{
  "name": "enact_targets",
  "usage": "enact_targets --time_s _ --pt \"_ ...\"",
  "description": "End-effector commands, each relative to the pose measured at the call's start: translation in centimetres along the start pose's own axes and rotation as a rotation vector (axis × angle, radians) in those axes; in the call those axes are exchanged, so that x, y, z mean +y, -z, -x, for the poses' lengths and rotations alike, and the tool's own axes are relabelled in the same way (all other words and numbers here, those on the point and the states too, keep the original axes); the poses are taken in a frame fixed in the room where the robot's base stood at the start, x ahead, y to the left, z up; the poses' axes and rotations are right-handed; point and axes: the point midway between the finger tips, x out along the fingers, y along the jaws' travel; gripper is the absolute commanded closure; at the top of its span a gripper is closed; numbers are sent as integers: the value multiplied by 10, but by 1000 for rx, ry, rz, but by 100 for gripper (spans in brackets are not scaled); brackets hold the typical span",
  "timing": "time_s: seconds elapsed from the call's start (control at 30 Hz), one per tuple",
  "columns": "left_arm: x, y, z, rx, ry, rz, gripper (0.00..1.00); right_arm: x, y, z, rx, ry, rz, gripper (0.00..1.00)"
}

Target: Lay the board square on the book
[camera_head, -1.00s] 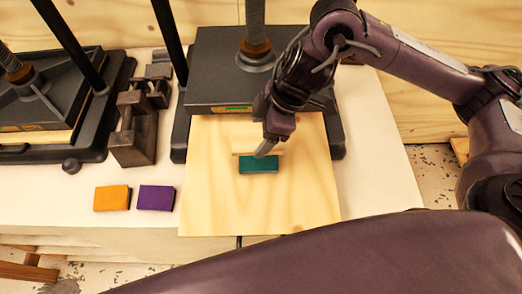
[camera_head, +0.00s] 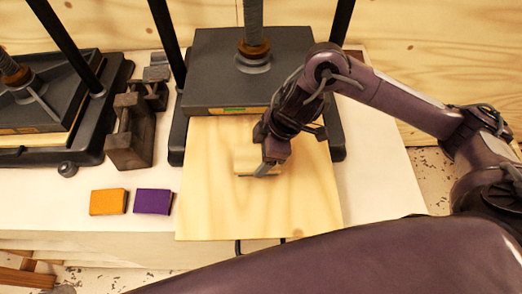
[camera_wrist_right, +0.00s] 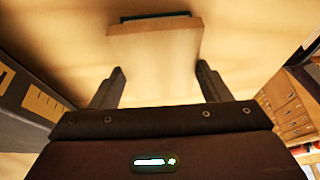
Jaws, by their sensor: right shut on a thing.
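The small pale wooden board (camera_head: 244,162) is in my right gripper (camera_head: 266,170), over the large plywood sheet in front of the press. In the right wrist view the board (camera_wrist_right: 155,42) lies between the two fingers of my right gripper (camera_wrist_right: 160,73), its far edge a little tilted in the picture. The teal book is not visible in the head view now; the board and gripper cover its place. A thin dark strip shows past the board's far edge in the wrist view; I cannot tell if it is the book or shadow. My left gripper is not in view.
The press (camera_head: 215,75) stands just behind the plywood sheet (camera_head: 210,205). An orange block (camera_head: 108,202) and a purple block (camera_head: 153,202) lie left of the sheet. Iron weights (camera_head: 128,135) and a second press (camera_head: 40,135) stand further left. The white table right of the sheet is clear.

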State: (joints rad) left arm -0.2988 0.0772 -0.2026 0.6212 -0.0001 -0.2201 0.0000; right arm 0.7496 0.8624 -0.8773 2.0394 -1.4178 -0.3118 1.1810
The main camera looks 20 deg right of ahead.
Motion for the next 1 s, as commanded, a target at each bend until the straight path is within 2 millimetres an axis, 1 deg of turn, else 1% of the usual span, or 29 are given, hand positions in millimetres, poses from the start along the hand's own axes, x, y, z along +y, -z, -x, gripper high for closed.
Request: enact_targets --time_s 0.03,0.07,0.2,0.23,0.5,0.63,0.77,0.8,0.9,1.0 --pt "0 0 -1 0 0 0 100 0 -1 -2 -1 1 -1 53" --pt "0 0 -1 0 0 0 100 0 -1 -3 -1 1 -1 29" --pt "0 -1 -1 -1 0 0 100 0 -1 -2 -1 1 -1 10" --pt "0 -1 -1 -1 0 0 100 0 -1 -2 -1 1 -1 8" --pt "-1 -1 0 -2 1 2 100 0 0 -1 0 0 -1 8" --pt "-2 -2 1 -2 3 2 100 1 1 9 1 -3 0 8" --pt "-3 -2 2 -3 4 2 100 2 0 32 -1 -6 1 8" --pt "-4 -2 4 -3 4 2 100 2 1 43 -1 -9 2 8" --pt "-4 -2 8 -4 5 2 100 2 1 67 -2 -9 1 8" --pt "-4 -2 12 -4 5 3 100 2 1 87 -2 -8 1 8"
